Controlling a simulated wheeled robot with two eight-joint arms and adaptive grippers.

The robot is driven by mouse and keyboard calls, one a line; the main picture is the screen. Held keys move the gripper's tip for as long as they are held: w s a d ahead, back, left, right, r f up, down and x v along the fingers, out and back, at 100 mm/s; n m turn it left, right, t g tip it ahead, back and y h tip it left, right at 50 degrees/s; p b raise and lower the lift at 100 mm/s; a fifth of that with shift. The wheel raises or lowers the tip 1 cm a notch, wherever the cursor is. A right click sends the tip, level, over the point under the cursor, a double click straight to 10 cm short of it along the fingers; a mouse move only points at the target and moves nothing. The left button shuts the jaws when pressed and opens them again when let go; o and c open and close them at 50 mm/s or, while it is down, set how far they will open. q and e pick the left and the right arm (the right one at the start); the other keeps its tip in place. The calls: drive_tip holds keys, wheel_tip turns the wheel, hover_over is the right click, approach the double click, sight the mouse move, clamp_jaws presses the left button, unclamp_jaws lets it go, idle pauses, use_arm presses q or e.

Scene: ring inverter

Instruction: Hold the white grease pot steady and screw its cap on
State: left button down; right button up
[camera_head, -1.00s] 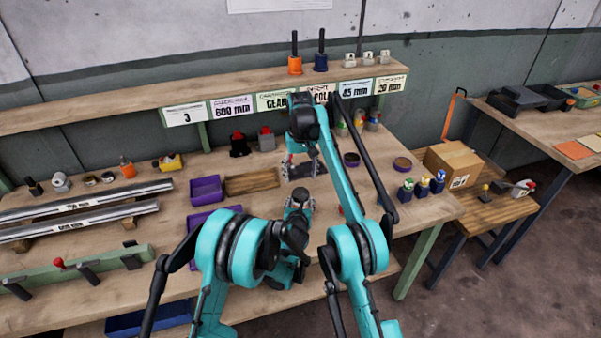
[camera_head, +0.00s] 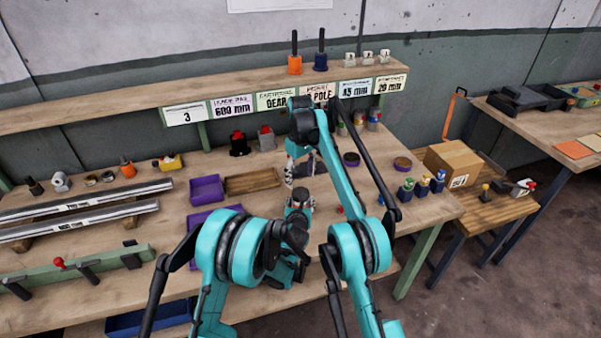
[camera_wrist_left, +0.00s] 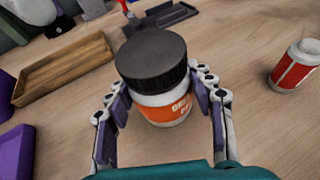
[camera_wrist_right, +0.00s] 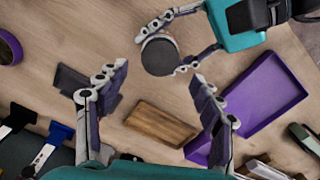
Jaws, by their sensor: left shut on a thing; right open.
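The white grease pot (camera_wrist_left: 165,108), with an orange label, stands between the fingers of my left gripper (camera_wrist_left: 161,84) in the left wrist view. The gripper is shut on its body. A black cap (camera_wrist_left: 152,58) sits on top of the pot; I cannot tell how tightly it is screwed. The cap also shows in the head view (camera_head: 300,194) and from above in the right wrist view (camera_wrist_right: 160,55), near the top. My right gripper (camera_wrist_right: 157,85) is open and empty.
A wooden tray (camera_wrist_left: 66,70) and purple trays (camera_wrist_right: 262,92) lie beside the pot. A dark flat holder (camera_wrist_left: 172,20) lies behind it. A red-and-white bottle (camera_wrist_left: 296,66) stands to the right in the left wrist view. Bare bench lies between them.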

sight(301, 189)
drive_tip(key=shift+f, duration=3.15)
drive_tip(key=c, duration=1.2)
drive_tip(key=m, duration=0.5)
drive_tip(key=shift+c, duration=0.2)
drive_tip(key=o, duration=1.4)
drive_tip(key=shift+r, duration=0.1)
wheel_tip(301, 189, up, 7)
drive_tip(key=shift+r, duration=0.15)
